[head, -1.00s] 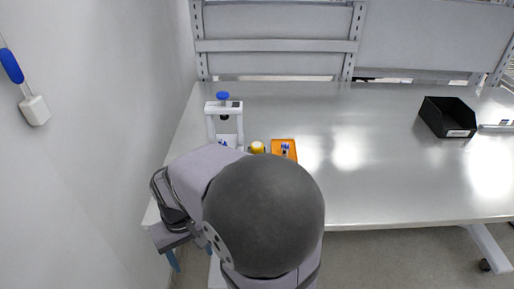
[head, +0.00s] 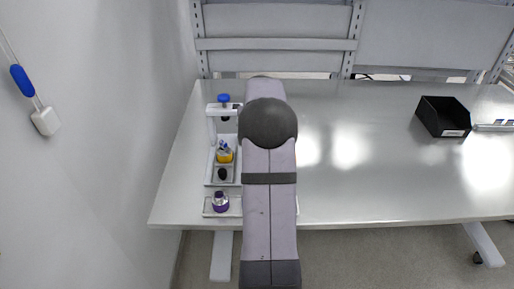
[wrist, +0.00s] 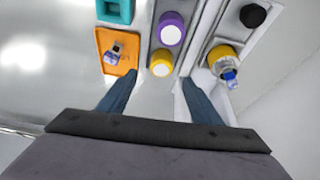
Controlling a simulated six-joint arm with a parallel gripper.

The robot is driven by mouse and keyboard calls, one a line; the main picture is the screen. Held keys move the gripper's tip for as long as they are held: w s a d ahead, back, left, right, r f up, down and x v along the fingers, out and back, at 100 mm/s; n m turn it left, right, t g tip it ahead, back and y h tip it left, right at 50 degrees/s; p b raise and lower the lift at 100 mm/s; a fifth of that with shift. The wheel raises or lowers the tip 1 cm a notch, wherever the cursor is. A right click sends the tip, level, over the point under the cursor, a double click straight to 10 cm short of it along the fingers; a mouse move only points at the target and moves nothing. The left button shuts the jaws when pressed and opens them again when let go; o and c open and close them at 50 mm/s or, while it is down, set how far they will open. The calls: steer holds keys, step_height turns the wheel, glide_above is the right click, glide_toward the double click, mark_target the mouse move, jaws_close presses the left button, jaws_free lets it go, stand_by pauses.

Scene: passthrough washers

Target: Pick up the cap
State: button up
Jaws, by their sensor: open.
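My gripper (wrist: 159,77) is open and empty, its two dark blue fingers spread apart in the wrist view. A round yellow piece with a white top (wrist: 161,63) lies just beyond the fingertips, roughly between them. A purple round piece with a white top (wrist: 170,28) is behind it. A black cap-like piece (wrist: 253,15) is at the upper right, and it also shows in the head view (head: 222,173). I cannot tell which of these is the task's cap. In the head view my arm hides the gripper.
A yellow container with blue-tipped items (wrist: 223,62) stands near the right finger. An orange tray (wrist: 105,64) holds a small vial, with a teal tray (wrist: 115,10) beyond. A white stand with a blue knob (head: 224,98) and a black bin (head: 443,116) are on the table (head: 350,190).

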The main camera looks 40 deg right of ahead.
steer(key=shift+p+x, duration=0.5)
steer(key=shift+x, duration=0.55)
steer(key=shift+f, duration=0.15)
steer(key=shift+p+x, duration=1.55)
steer(key=shift+x, duration=0.9)
steer(key=shift+w, duration=0.2)
steer(key=shift+c, duration=0.7)
steer(key=c, duration=1)
